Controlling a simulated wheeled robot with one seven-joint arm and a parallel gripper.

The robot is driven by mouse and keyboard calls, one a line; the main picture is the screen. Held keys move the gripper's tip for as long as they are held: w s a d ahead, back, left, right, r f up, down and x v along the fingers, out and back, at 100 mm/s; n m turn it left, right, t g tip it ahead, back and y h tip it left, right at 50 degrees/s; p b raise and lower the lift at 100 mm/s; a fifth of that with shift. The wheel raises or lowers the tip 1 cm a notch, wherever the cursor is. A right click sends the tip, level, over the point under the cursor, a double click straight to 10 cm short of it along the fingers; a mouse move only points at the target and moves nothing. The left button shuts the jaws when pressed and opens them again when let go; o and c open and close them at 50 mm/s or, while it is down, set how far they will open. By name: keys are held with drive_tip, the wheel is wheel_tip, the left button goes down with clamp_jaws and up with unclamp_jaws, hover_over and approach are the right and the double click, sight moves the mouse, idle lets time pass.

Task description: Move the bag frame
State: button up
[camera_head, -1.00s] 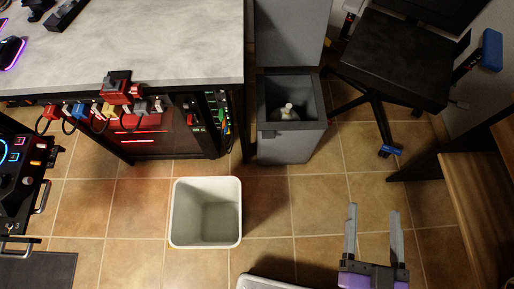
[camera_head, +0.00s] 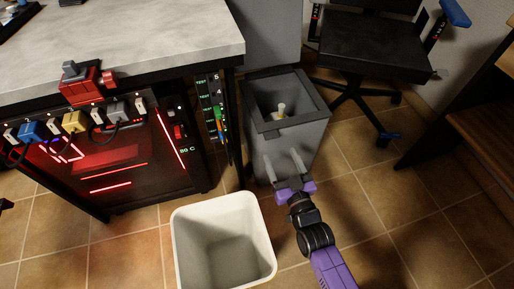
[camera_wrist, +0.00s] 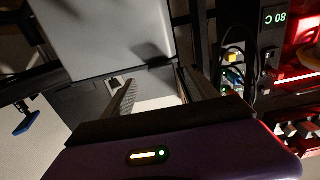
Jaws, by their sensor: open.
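The bag frame appears to be the dark rectangular rim (camera_head: 270,127) on top of the open grey bin (camera_head: 287,155). Inside the bin is a pale object with a bottle-like neck (camera_head: 281,110). My gripper (camera_head: 284,154), purple with two grey fingers, is open and empty. It is in front of the bin, its fingers pointing toward the bin's near side; I cannot tell whether they touch it. In the wrist view, the open fingers (camera_wrist: 160,84) point toward the bin, with the grey raised lid (camera_wrist: 110,35) beyond. The bag frame is hard to make out there.
An empty white bin (camera_head: 181,235) stands on the tiled floor at the front. A workbench (camera_head: 120,40) with plugs and a red-lit cabinet (camera_head: 115,165) is on the left. A black chair (camera_head: 375,60) is behind right. Floor is clear right of my arm.

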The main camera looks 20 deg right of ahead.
drive_tip(key=w+b, duration=0.3)
drive_tip(key=w, duration=0.4)
drive_tip(key=shift+w, duration=0.3)
drive_tip(key=shift+r, duration=0.15)
clamp_jaws()
